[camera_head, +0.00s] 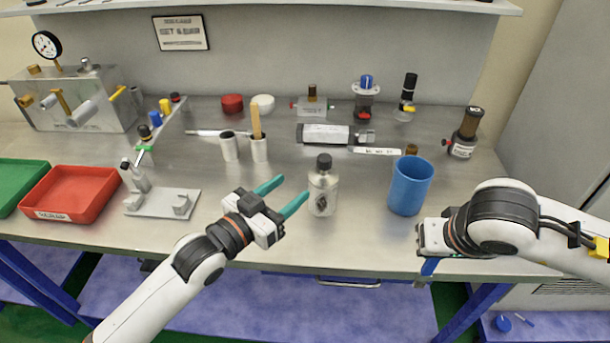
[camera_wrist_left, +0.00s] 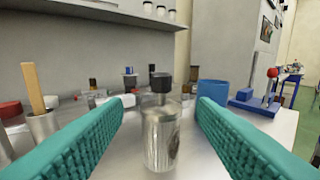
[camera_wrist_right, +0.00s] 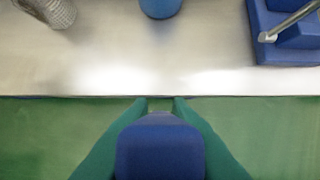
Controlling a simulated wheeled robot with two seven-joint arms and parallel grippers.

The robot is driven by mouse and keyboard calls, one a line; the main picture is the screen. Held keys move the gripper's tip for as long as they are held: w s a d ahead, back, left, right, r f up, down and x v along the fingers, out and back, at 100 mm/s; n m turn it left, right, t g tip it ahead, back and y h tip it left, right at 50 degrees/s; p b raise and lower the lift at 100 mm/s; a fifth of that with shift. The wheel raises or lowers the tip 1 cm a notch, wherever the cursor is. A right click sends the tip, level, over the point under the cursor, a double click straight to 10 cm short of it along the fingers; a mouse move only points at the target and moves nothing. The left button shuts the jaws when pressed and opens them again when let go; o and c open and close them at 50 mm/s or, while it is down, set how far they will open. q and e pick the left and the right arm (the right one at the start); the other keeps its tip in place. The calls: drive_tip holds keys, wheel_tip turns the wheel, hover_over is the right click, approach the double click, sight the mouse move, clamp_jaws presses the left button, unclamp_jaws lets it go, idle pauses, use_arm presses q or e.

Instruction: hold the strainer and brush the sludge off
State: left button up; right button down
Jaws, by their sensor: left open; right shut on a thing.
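The strainer (camera_head: 322,190) looks like a clear, mesh-like cylinder with a black cap, upright near the table's front. A dark patch, apparently sludge (camera_wrist_left: 174,144), shows on its lower side. My left gripper (camera_head: 294,188) is open and empty, its teal fingers pointing at the strainer. In the left wrist view the strainer stands centred in the gap between the fingers; in the head view the tips stop just short of it. My right gripper (camera_wrist_right: 160,104) is shut on a blue object (camera_wrist_right: 160,150), perhaps the brush, in front of the table edge. Any bristles are hidden.
A blue cup (camera_head: 410,185) stands right of the strainer. A blue stand (camera_wrist_right: 288,40) with a metal rod is further right. A grey fixture (camera_head: 162,202) and a red tray (camera_head: 72,193) lie left. Metal cups (camera_head: 229,147) and a valve body (camera_head: 325,134) stand behind.

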sight(320, 164)
drive_tip(key=shift+w+d, duration=0.15)
drive_tip(key=shift+r, duration=0.25)
use_arm(q)
drive_tip(key=x, duration=0.3)
drive_tip(key=p+x, duration=0.1)
drive_tip(key=x, duration=0.2)
drive_tip(key=r+x, duration=0.1)
drive_tip(key=x, duration=0.2)
drive_tip(key=shift+w+d+p, duration=0.25)
drive_tip(key=shift+d+p, duration=0.05)
drive_tip(key=shift+d, duration=0.05)
use_arm(e)
drive_tip(key=shift+s+a+r, duration=0.2)
drive_tip(key=shift+s+r, duration=0.05)
drive_tip(key=shift+r, duration=0.4)
use_arm(q)
drive_tip(key=shift+w+d, duration=0.4)
drive_tip(key=shift+w, duration=0.2)
use_arm(e)
drive_tip(key=shift+s+a+r, duration=0.15)
drive_tip(key=shift+r, duration=0.05)
use_arm(q)
drive_tip(key=shift+w+d+f, duration=0.1)
drive_tip(key=c, duration=1.1)
